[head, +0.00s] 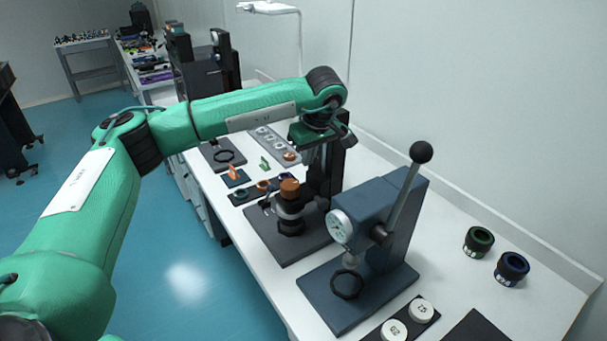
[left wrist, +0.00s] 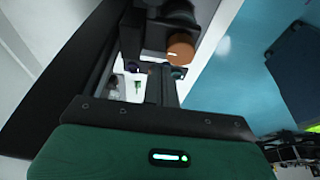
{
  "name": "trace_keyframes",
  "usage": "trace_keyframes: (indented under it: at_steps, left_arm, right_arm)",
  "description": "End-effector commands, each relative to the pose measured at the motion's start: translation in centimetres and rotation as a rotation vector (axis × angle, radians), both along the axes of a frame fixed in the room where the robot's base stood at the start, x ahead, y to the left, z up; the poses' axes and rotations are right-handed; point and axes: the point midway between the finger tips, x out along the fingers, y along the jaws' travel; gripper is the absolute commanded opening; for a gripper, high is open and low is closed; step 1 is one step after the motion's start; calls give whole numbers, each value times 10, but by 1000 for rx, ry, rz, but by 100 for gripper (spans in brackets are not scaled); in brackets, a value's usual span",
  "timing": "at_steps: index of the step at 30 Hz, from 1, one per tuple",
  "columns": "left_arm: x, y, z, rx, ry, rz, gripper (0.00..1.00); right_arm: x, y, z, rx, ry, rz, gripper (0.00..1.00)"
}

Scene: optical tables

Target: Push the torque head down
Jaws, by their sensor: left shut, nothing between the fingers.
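What seems to be the torque head is a dark and metallic unit with a copper-coloured round top (head: 290,188), on a black stand (head: 270,240) with an upright column. The copper top also shows in the left wrist view (left wrist: 181,48), beside my fingertips. My left gripper (head: 308,158) is shut and empty, reaching down beside the column, above and to the right of the copper top. Its fingers show in the left wrist view (left wrist: 157,72). I cannot tell whether they touch the stand. My right gripper is not in view.
A blue press (head: 385,225) with a gauge and a raised black-knobbed lever stands close in front of the stand. Green (head: 478,242) and blue (head: 512,270) ringed parts lie at the right. Small parts and a tray (head: 270,142) lie behind. The table's left edge is near the stand.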

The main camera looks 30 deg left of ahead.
Motion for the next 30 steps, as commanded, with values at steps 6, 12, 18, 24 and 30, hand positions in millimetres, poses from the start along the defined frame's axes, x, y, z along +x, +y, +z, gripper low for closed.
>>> trace_keyframes:
  at_steps: [6,12,18,24,30]
  left_arm:
    - [-4,-9,33,0,-2,-2,0]
    - [-6,-11,42,1,0,-1,0]
    - [-6,-11,43,1,-1,0,0]
    - [-6,-11,43,1,-1,0,0]
    - [-6,-11,43,0,-1,0,0]
  right_arm:
    - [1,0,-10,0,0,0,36]
    - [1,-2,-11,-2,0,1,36]
    - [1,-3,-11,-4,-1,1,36]
    - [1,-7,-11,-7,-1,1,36]
    - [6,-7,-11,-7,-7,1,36]
